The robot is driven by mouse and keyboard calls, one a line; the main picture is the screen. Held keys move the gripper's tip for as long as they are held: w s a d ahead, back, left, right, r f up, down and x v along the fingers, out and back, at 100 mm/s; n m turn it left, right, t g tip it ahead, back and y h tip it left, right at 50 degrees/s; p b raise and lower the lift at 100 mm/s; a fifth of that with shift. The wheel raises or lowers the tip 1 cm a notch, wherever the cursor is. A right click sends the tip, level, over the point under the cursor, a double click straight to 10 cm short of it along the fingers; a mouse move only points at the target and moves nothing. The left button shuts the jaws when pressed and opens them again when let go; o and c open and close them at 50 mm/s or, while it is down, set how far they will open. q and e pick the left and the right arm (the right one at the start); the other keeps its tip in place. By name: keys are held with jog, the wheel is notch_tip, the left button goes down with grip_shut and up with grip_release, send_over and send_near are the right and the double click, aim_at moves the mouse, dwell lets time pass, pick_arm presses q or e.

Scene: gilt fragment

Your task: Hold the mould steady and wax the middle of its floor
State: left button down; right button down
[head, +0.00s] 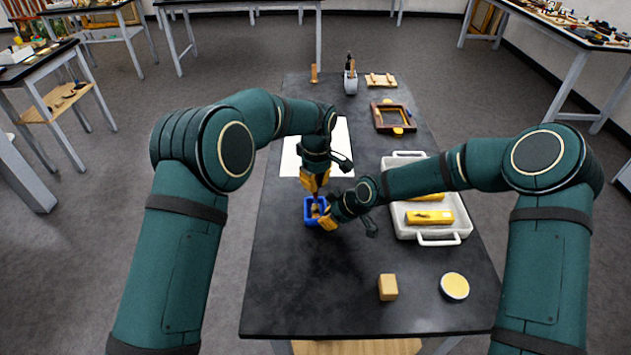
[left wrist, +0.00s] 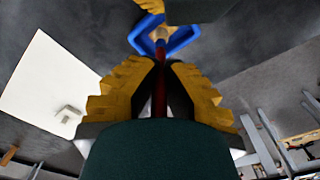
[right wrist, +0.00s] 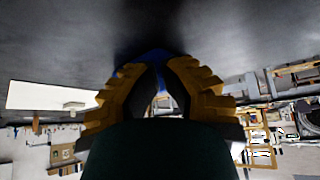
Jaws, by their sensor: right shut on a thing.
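The blue mould (head: 309,218) is a small open box on the dark table, and its blue walls also show in the left wrist view (left wrist: 181,45). My right gripper (head: 328,218) is shut on its near right wall; in the right wrist view a strip of blue (right wrist: 152,56) shows at the fingertips. My left gripper (head: 315,188) is above the mould, pointing down, shut on a thin dark red brush (left wrist: 159,92). The brush's pale tip (left wrist: 161,36) is inside the mould's outline; whether it touches the floor I cannot tell. The grippers hide part of the mould.
A white tray (head: 432,237) with yellow pieces stands to the right. A wooden block (head: 388,287) and round tin (head: 454,286) sit nearer. White paper (head: 338,163), a wooden frame (head: 378,120) and a tool cup (head: 350,83) lie beyond. The table's near left is clear.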

jog(key=shift+f, duration=0.1)
pick_arm(q)
notch_tip(320, 180, up, 8)
jog(key=s, duration=0.2)
jog(key=shift+s, duration=0.4)
jog(key=shift+d+r, duration=0.1)
dwell(0.6)
pick_arm(e)
jog(key=shift+r, duration=3.05)
